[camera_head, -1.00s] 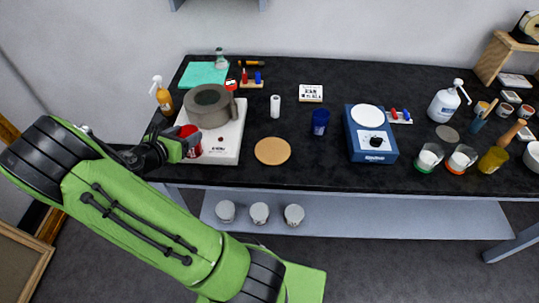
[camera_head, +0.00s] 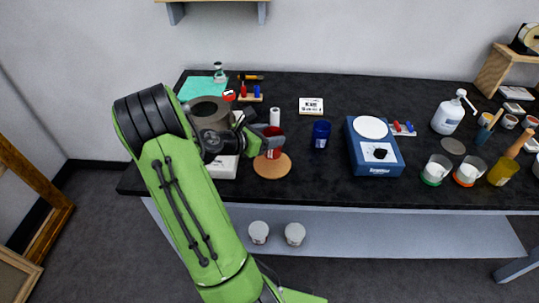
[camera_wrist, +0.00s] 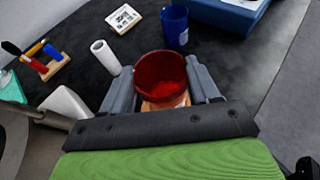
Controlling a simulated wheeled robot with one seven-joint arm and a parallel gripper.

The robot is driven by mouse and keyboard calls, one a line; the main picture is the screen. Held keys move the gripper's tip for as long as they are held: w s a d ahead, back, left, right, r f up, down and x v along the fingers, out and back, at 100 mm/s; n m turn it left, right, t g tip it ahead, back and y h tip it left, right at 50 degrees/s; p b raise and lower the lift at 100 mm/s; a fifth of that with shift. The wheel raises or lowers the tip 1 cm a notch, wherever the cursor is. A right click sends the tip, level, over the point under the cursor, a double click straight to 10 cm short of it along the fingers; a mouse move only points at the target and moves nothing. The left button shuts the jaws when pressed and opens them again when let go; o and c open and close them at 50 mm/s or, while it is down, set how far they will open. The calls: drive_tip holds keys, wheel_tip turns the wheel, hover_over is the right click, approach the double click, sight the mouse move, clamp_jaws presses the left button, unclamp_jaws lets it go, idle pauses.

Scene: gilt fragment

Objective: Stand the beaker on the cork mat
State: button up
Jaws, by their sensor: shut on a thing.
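A red beaker (camera_head: 273,143) is held upright between the fingers of my gripper (camera_head: 262,146), over the round cork mat (camera_head: 273,170). In the wrist view the red beaker (camera_wrist: 160,82) sits between the two grey fingers of the gripper (camera_wrist: 162,84), with its open top facing the camera. A small part of the cork mat (camera_wrist: 166,103) shows below it, and most of the mat is hidden there. I cannot tell whether the beaker's base touches the mat.
A white hotplate (camera_head: 222,168) with a grey pot (camera_head: 208,112) is left of the mat, partly behind my arm. A white cylinder (camera_head: 275,117) stands just behind. A blue cup (camera_head: 321,134) and a blue device (camera_head: 376,158) are to the right, with bare black bench between.

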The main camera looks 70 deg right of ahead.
wheel_tip(320, 180, down, 5)
drive_tip(key=shift+r+b, duration=0.15)
drive_tip(key=shift+b, duration=0.6)
drive_tip(key=shift+r, duration=0.15)
drive_tip(key=o, duration=1.2)
drive_tip(key=shift+c, duration=0.2)
